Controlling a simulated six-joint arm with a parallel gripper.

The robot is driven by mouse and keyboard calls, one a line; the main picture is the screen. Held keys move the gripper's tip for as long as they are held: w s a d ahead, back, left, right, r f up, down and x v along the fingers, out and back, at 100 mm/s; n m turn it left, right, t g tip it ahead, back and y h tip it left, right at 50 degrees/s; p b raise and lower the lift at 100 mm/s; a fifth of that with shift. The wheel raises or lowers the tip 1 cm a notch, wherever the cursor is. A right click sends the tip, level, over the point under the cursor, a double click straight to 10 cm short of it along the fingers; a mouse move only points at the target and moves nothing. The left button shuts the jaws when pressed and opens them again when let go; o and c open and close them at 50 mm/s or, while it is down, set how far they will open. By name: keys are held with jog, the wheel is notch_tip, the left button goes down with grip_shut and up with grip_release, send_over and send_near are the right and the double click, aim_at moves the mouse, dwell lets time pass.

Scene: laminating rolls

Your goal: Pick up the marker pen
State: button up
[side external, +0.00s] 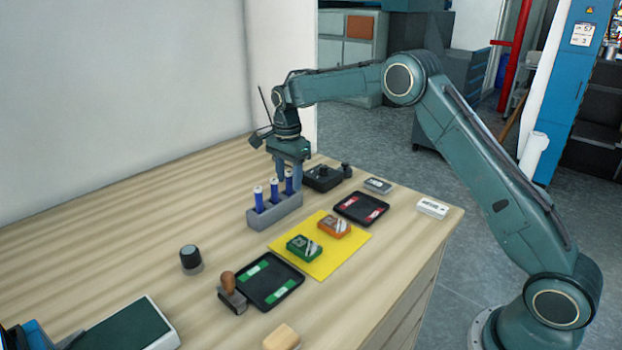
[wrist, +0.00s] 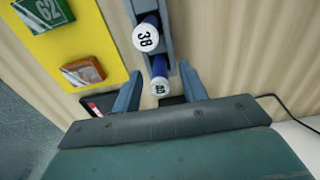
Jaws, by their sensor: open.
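Several blue marker pens with white ends stand upright in a grey holder block (side external: 264,220); three show in the side view. My gripper (side external: 289,172) points down at the rearmost marker pen (side external: 289,184). In the wrist view, that pen's white end (wrist: 160,87) has a dark number, hard to read, and lies between the two spread fingers of my gripper (wrist: 161,70). I see no firm contact on either side. The middle marker pen (wrist: 146,38), numbered 38, stands just ahead in the holder. The fingers partly hide the rearmost pen in the side view.
A black device (side external: 322,178) sits close behind the gripper. A yellow mat (side external: 318,262) with a green box (side external: 304,248) and an orange box (side external: 334,226) lies to the right. A black tray (side external: 268,282) and a wooden-handled stamp (side external: 232,290) are nearer.

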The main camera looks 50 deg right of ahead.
jog(key=shift+f, duration=0.75)
grip_shut()
